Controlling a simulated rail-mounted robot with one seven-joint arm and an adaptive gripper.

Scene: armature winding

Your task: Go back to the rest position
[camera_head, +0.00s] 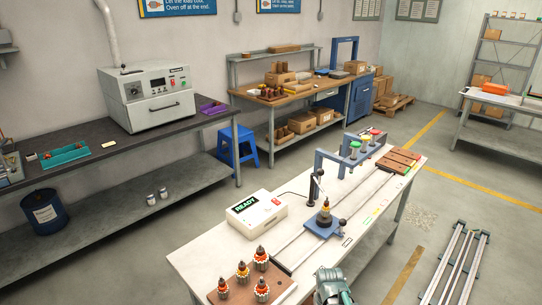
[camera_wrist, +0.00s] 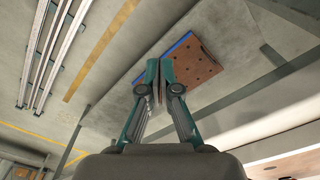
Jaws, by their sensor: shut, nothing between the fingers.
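My gripper (camera_wrist: 159,68) shows in the wrist view with its two teal fingers together and nothing between them. In the head view, a grey-green part of my arm (camera_head: 332,284) shows at the bottom edge, over the front side of the white bench (camera_head: 215,262). In the wrist view a brown board with holes and a blue edge (camera_wrist: 199,62) lies beyond the fingertips; I cannot tell how far. In the head view several armatures stand on a brown board (camera_head: 225,295) at the near left of the bench. One armature (camera_head: 325,211) stands on a blue fixture (camera_head: 323,226).
A white box reading READY (camera_head: 257,214) and a blue arch (camera_head: 340,160) stand on the bench. Brown plates (camera_head: 397,161) lie at its far end. Floor rails (camera_head: 457,265) run at the right. An oven (camera_head: 147,97) stands on the dark left bench.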

